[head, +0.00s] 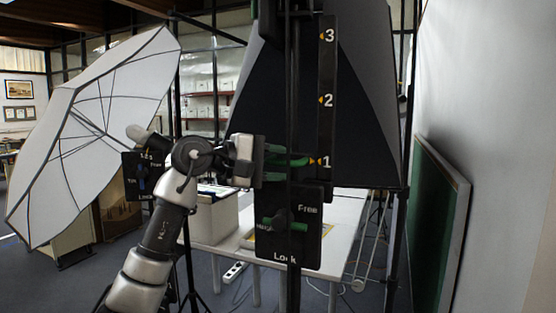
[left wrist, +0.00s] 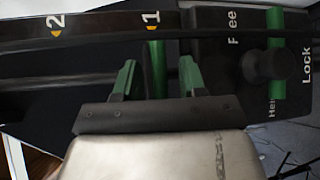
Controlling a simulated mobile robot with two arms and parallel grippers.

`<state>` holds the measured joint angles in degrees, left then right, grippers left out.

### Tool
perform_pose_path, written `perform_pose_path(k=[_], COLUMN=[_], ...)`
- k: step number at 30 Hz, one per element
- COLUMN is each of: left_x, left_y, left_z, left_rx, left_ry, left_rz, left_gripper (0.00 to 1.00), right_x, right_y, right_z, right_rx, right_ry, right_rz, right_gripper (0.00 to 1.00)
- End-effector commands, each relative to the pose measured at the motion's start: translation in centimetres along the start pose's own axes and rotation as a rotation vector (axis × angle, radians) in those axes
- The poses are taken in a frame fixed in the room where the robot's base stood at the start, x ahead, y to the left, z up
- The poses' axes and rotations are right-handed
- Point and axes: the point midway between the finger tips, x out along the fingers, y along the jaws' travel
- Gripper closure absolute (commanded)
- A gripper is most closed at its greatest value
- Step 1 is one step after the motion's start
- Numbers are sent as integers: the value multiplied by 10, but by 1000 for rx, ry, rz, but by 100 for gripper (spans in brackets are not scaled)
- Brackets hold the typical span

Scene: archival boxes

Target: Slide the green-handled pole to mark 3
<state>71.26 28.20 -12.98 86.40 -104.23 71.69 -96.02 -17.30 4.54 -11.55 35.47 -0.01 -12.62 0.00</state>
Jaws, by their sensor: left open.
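The green-handled pole (head: 292,90) stands upright in the head view, a dark pole beside a black scale strip (head: 327,75) with orange marks 1, 2 and 3, with 3 at the top. A black lock box (head: 305,245) on it, lettered Free and Lock, has a green lever (head: 298,226) lying about level. The box also shows in the left wrist view (left wrist: 215,50). My left gripper (head: 287,157) is open at the height of mark 1, just above the box. Contact is unclear.
A white umbrella (head: 90,130) on a stand with a blue-levered box (head: 142,178) is at left. A large black softbox (head: 365,100) stands behind the pole. A white table (head: 335,235) is behind, and a green board (head: 440,225) leans on the right wall.

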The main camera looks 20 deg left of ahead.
Motion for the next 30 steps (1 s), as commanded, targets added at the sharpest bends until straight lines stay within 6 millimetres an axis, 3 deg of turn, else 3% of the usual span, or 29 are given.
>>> perform_pose_path(k=[5, 13, 23, 26, 30], left_x=[0, 0, -1, -3, -8], left_y=[0, 0, 3, 14, 43], left_z=[0, 0, 0, 2, 6], left_rx=[0, -1, -1, 1, 2], left_ry=[0, 0, 0, 0, 2], left_rz=[0, 0, -1, 0, 2], left_gripper=[59, 99, 100, 100, 100], right_x=[0, 0, -2, -10, -30], right_y=[2, 3, 3, 3, 3], right_z=[-2, -2, -2, -3, -5], right_rx=[2, 2, 2, 2, 2], right_ry=[2, 3, 3, 4, 4], right_rz=[2, 4, 4, 4, 3], right_gripper=[57, 57, 57, 57, 57])
